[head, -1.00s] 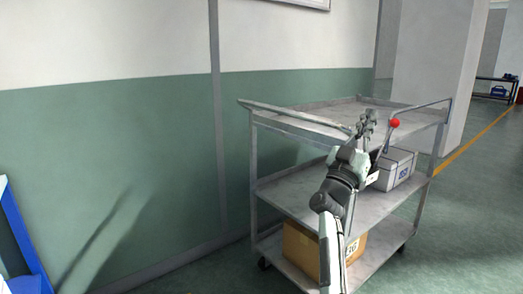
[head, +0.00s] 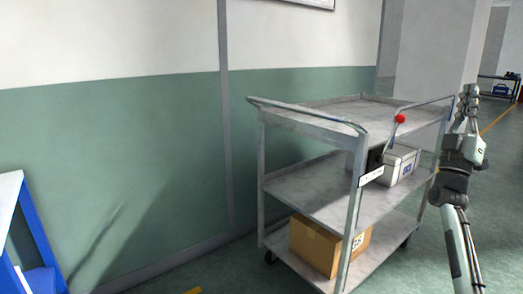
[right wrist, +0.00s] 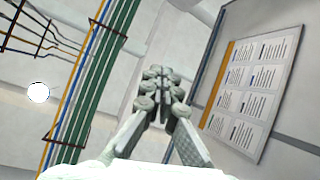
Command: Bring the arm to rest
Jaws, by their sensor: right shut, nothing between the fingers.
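My right gripper (head: 467,101) is raised at the right of the head view, pointing up, with its arm coming up from the bottom edge. It stands to the right of the cart and looks clear of it. Its fingers are shut and empty; in the right wrist view the gripper (right wrist: 158,82) has its fingers together with nothing held. My left gripper is not in view.
A blue-and-white stand (head: 32,228) is at far left.

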